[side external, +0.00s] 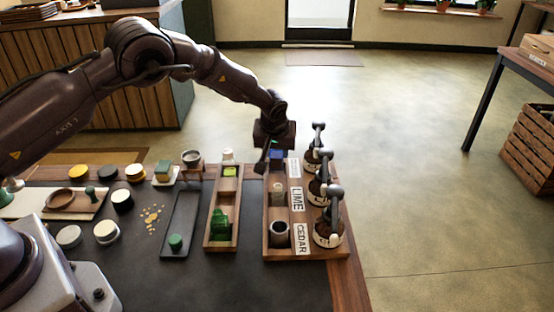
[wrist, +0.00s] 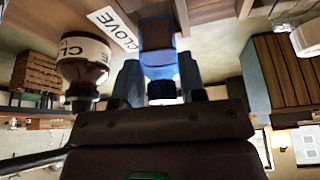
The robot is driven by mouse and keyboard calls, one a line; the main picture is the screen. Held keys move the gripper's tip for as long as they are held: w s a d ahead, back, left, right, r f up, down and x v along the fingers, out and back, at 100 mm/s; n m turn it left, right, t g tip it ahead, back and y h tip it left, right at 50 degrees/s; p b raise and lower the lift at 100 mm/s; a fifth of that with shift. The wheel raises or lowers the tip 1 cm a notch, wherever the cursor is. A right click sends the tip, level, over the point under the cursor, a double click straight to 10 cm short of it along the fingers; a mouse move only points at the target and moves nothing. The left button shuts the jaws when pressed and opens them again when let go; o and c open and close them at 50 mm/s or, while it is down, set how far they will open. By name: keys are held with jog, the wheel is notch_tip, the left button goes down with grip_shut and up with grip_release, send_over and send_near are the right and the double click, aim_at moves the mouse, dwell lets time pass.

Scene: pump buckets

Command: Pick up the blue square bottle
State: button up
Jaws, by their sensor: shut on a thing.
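The blue square bottle (side external: 277,154) is at the far end of the labelled wooden rack (side external: 279,254), mostly hidden by my gripper (side external: 274,150) in the side view. In the wrist view, the blue bottle (wrist: 157,55) sits between the two fingers of my gripper (wrist: 160,80), which is shut on it. Its dark cap points toward the gripper palm. I cannot tell whether its base is touching the rack or raised from it.
Three brown pump bottles (side external: 327,232) stand along the rack's right side, close to my gripper. A narrower tray (side external: 221,245) holds a green bottle (side external: 219,224). A dark tray (side external: 180,218) lies left.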

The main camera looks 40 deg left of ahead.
jog(key=shift+r, duration=2)
